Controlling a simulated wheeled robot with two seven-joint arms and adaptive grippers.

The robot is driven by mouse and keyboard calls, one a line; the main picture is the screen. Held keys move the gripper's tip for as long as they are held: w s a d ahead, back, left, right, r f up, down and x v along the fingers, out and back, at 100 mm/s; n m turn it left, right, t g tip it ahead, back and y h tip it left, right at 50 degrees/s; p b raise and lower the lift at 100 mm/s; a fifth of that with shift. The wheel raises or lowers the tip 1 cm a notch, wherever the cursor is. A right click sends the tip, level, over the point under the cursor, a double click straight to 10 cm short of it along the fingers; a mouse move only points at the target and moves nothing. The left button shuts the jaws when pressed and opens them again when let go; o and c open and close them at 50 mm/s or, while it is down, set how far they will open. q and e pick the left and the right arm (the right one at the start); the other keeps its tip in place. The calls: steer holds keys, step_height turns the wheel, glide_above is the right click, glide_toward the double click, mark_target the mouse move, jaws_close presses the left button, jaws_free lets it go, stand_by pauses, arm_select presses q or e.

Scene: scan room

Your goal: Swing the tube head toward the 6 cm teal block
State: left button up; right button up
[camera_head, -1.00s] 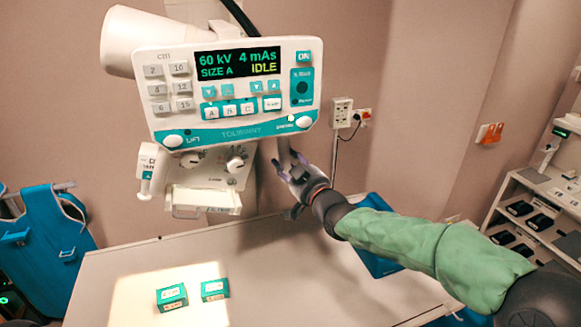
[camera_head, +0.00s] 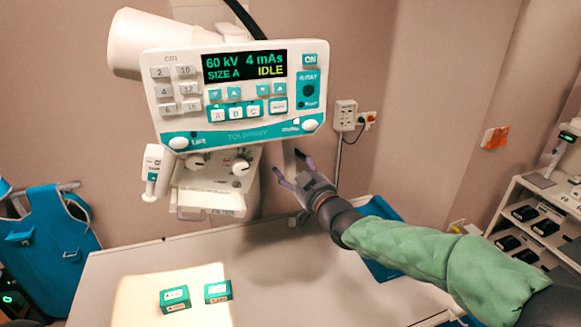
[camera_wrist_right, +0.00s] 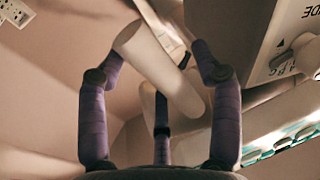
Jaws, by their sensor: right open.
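The white tube head (camera_head: 230,98) hangs over the table, with a teal-trimmed control panel reading 60 kV, 4 mAs, SIZE A, IDLE. A pale upright bar (camera_head: 289,158) hangs at its lower right. My right gripper (camera_head: 288,165) is open beside this bar. In the right wrist view, a white cylinder (camera_wrist_right: 160,68) shows beyond and between the open fingers (camera_wrist_right: 155,62), not gripped. Two teal blocks, a left one (camera_head: 174,299) and a right one (camera_head: 217,291), lie in the light patch. Their labels are too small to tell which is 6 cm. My left gripper is not in view.
The pale table (camera_head: 330,285) is mostly bare. A blue apron (camera_head: 45,245) hangs at the left. A shelf unit (camera_head: 535,215) with dark items stands at the right.

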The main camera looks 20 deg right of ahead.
steer(key=s+d, duration=0.1)
steer(key=s, duration=0.9)
steer(key=shift+s+d+f, duration=0.2)
steer(key=shift+s+f, duration=0.15)
steer(key=shift+f, duration=0.05)
